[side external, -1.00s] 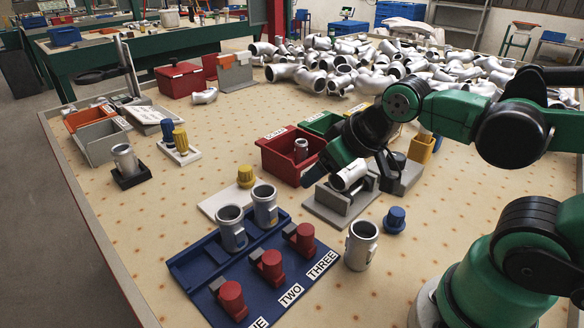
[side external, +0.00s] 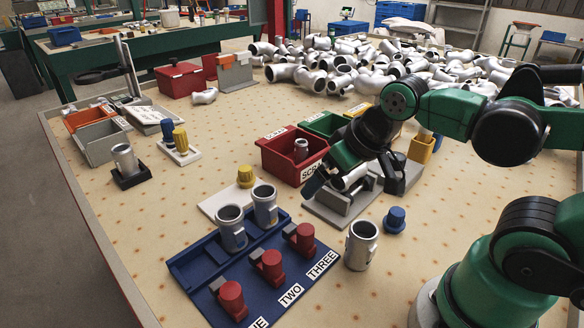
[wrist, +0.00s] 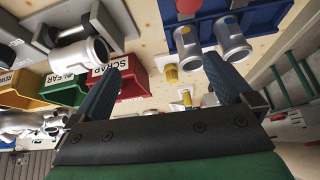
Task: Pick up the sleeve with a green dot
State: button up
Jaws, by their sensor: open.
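Several silver sleeves are in the side view. Two stand in the blue tray (side external: 190,268), a left sleeve (side external: 231,232) and a right sleeve (side external: 265,207). Another sleeve (side external: 361,247) stands on the table at the tray's right, and one (side external: 124,160) stands in a black holder. A sleeve (side external: 350,180) lies on the grey block, partly hidden by my gripper (side external: 356,182). I cannot make out a green dot. My gripper (wrist: 160,65) is open and empty.
A red scrap bin (side external: 275,158) holding a small silver part is left of my gripper, with a green bin (side external: 322,123) behind. Red clamps (side external: 268,266) line the tray. A blue plug (side external: 395,220) stands on the table.

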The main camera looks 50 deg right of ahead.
aim_at(364, 230)
jog(key=s+m+g, duration=0.1)
jog(key=s+g, duration=0.1)
jog(key=s+f+m+g, duration=0.1)
jog(key=s, duration=0.1)
jog(key=s+f+m+g, duration=0.1)
jog(key=s+g, duration=0.1)
jog(key=shift+s+d+g, duration=0.15)
jog(key=shift+d+g, duration=0.15)
jog(key=shift+d, duration=0.1)
jog(key=shift+s+f, duration=0.1)
jog(key=shift+f, duration=2.75)
grip_shut()
